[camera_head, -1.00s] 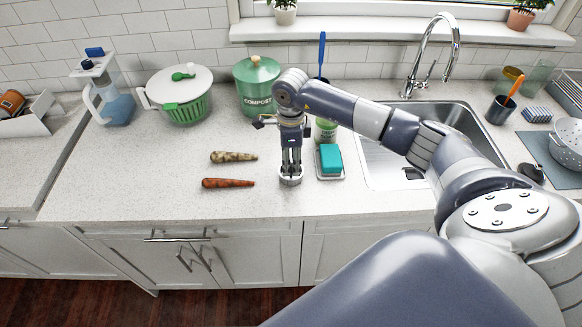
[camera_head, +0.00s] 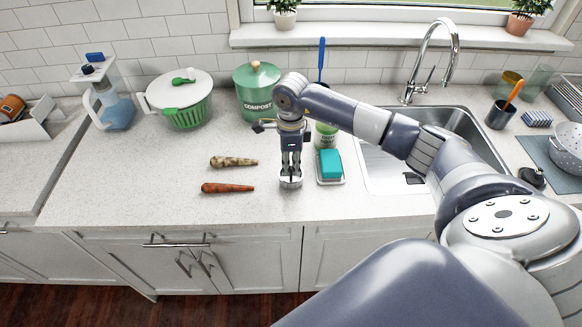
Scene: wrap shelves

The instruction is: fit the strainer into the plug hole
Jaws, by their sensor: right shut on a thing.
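My right gripper (camera_head: 290,176) points down just above the counter, left of the sponge dish. It is shut on the strainer (camera_head: 291,183), a small round metal piece at its fingertips. The fingers hide part of the strainer, and I cannot tell whether it still touches the counter. The sink (camera_head: 379,172) lies to the right, with a pale drainboard and a basin. My right arm crosses in front of the basin, and the plug hole cannot be made out. My left gripper is not in view.
A teal sponge (camera_head: 330,163) sits in a dish close to the right gripper. A compost bin (camera_head: 257,88) and a salad spinner (camera_head: 180,98) stand behind. A tall faucet (camera_head: 433,55) rises behind the sink.

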